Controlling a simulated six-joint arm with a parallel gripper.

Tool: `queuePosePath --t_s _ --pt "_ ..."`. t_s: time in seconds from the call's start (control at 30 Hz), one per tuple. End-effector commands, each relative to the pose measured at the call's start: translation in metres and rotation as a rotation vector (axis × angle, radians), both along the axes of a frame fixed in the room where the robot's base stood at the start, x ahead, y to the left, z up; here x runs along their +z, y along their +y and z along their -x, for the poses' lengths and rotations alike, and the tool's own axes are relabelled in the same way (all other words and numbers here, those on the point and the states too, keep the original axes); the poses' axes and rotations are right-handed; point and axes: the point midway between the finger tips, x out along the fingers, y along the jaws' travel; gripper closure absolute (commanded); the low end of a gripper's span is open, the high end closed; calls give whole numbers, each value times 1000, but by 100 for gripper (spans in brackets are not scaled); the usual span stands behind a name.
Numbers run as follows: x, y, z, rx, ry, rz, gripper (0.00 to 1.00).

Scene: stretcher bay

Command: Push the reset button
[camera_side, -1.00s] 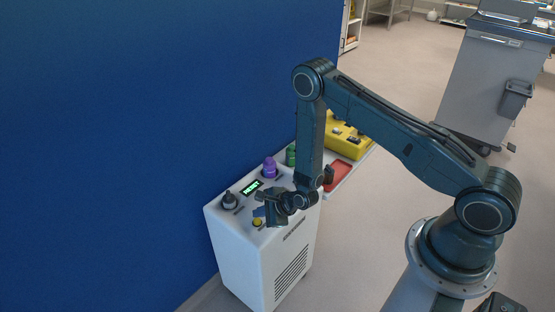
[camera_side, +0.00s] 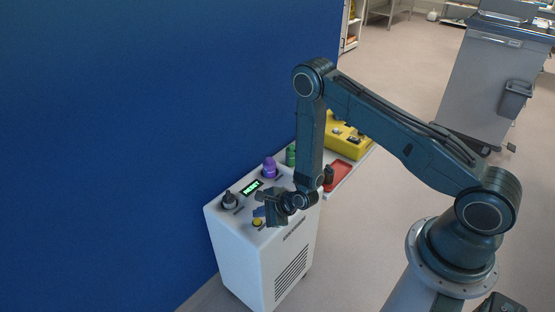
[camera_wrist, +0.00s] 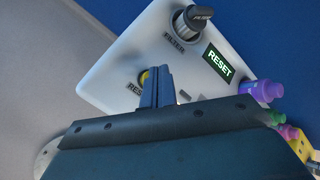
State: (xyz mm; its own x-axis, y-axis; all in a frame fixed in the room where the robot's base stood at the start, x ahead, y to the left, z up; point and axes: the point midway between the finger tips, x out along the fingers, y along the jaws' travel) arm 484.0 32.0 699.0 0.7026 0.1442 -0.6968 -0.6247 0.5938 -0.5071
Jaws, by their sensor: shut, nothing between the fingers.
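The white cabinet (camera_side: 226,247) has a top panel with a yellow button (camera_side: 257,222) near its front edge. The yellow button also shows in the wrist view (camera_wrist: 144,77), beside a label starting "RES", the rest of it hidden behind my gripper. A small lit display (camera_side: 252,187) on the panel reads "RESET" and is clear in the wrist view (camera_wrist: 218,62). My gripper (camera_wrist: 161,72) is shut and empty, its fingertips just right of the yellow button in the wrist view and partly covering it. I cannot tell whether they touch it.
A green item (camera_side: 291,155), a red tray (camera_side: 342,173) and a yellow case (camera_side: 350,140) are behind. A blue wall (camera_side: 110,150) borders the cabinet.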

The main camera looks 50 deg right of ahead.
Motion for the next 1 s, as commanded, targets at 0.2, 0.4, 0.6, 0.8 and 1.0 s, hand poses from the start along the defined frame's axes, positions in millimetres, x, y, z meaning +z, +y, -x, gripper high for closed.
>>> queuePosePath --t_s 0.2,0.4,0.6,0.8,1.0 --pt "-5 0 0 0 1 0 100" --pt "-8 0 0 -1 -1 0 100" --pt "-8 0 0 -1 -1 0 100" --pt "-9 0 0 0 0 0 100" --pt "-10 0 0 0 0 0 100"
